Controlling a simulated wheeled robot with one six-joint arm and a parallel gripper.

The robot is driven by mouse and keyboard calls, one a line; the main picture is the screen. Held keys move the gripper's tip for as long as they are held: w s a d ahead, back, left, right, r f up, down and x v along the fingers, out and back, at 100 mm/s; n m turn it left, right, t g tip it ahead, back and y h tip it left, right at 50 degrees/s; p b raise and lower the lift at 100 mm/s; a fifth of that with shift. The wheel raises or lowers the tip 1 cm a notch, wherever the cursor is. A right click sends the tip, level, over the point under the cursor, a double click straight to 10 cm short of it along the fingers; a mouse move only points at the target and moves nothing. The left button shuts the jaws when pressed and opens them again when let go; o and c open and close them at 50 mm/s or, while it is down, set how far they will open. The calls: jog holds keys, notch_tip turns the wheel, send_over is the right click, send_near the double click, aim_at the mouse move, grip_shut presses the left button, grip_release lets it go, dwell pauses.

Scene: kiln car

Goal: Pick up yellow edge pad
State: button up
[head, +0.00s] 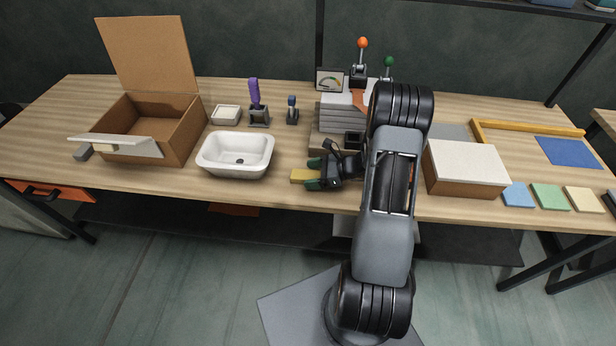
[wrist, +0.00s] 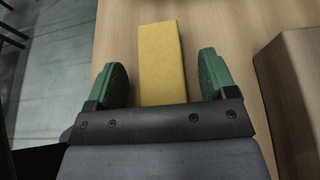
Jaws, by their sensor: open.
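The yellow edge pad (wrist: 161,60) is a plain yellow block lying on the wooden table, close to its front edge. In the wrist view it lies between the two green fingertips of my gripper (wrist: 158,80), with a gap on each side. The gap on the right looks wider than on the left. In the head view the pad (head: 303,175) sticks out to the left of my gripper (head: 315,173), which is low over the table and open. The pad's near end is hidden behind the gripper body in the wrist view.
A white basin (head: 213,158) stands left of the pad. An open cardboard box (head: 182,135) is farther left. A white-topped box (head: 462,185) stands right of my arm. Levers and a gauge (head: 329,80) stand behind. The wood between basin and pad is clear.

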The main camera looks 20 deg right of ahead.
jog(key=c, duration=1)
jog(key=shift+r, duration=0.1)
